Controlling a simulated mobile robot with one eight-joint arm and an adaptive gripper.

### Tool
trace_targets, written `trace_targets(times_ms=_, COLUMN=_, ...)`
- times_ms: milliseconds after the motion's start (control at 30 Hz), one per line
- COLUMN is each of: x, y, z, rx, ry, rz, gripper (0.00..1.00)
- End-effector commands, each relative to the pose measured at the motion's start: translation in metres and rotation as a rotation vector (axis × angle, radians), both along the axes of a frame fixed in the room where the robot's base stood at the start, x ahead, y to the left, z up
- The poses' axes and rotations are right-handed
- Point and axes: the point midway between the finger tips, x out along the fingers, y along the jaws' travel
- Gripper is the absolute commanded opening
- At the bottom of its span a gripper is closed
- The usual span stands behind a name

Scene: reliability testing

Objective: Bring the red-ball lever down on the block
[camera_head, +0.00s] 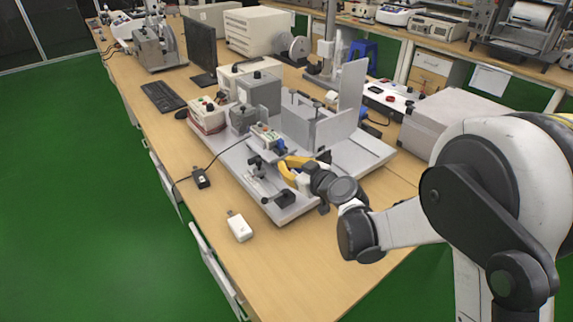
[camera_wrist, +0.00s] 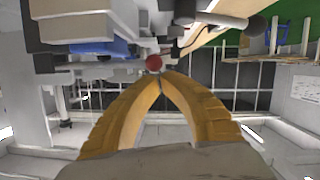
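The red ball (camera_wrist: 154,62) of the lever is at upper middle in the wrist view, right at the fingertips of my gripper (camera_wrist: 161,76). The two curved yellow fingers come together at their tips, with no clear gap between them. I cannot tell whether the tips touch the ball or only lie in front of it. In the head view, my gripper (camera_head: 282,162) is at the small test fixture (camera_head: 265,135) on the grey base plate (camera_head: 231,162). The ball and lever arm cannot be made out there. I cannot single out the block with certainty.
The plate also carries a grey box (camera_head: 260,91) and an upright light panel (camera_head: 352,85). A black clamp (camera_head: 284,199) is at its front corner. A white adapter (camera_head: 239,227) and a small black device (camera_head: 201,178) lie on the table. The table's front is mostly clear.

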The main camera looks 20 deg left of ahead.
Motion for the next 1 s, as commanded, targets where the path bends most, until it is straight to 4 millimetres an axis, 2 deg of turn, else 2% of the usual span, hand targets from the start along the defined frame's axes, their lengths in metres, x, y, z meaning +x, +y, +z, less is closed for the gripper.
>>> trace_targets(times_ms=267, x=-0.001, y=0.002, z=0.006, rx=0.0, ry=0.0, rz=0.0, gripper=0.0)
trace_targets(times_ms=467, x=-0.004, y=0.013, z=0.042, rx=0.0, ry=0.0, rz=-0.005, gripper=0.0)
trace_targets(times_ms=800, x=-0.047, y=-0.044, z=0.06, rx=0.001, ry=0.0, rz=-0.009, gripper=0.0)
trace_targets(times_ms=1000, x=-0.059, y=-0.061, z=0.064, rx=0.0, ry=-0.001, rz=-0.008, gripper=0.0)
